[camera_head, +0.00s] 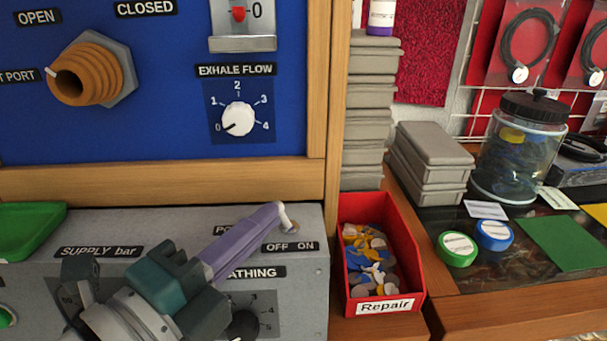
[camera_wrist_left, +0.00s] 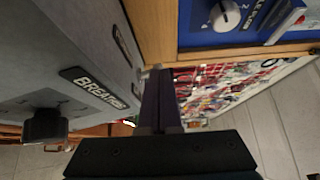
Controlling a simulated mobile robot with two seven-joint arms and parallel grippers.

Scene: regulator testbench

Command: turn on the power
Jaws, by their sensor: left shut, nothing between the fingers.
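The power switch (camera_head: 288,222) is a small pale toggle on the grey test box (camera_head: 305,285), above the "OFF ON" label (camera_head: 290,246). The "POWER" label is partly covered by my gripper. My left gripper (camera_head: 276,210) is shut and empty, its purple fingers pointing at the switch. The fingertips are right beside the toggle on its left; I cannot tell whether they touch it. In the left wrist view the closed fingers (camera_wrist_left: 158,75) reach along the box edge. The toggle's exact position is hard to tell. My right gripper does not show.
A black breathing knob (camera_head: 244,325) sits below the switch. A wooden frame and blue panel with an exhale flow knob (camera_head: 238,119) stand behind. A red Repair bin (camera_head: 410,270) is right of the box. A green tray (camera_head: 28,225) lies at left.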

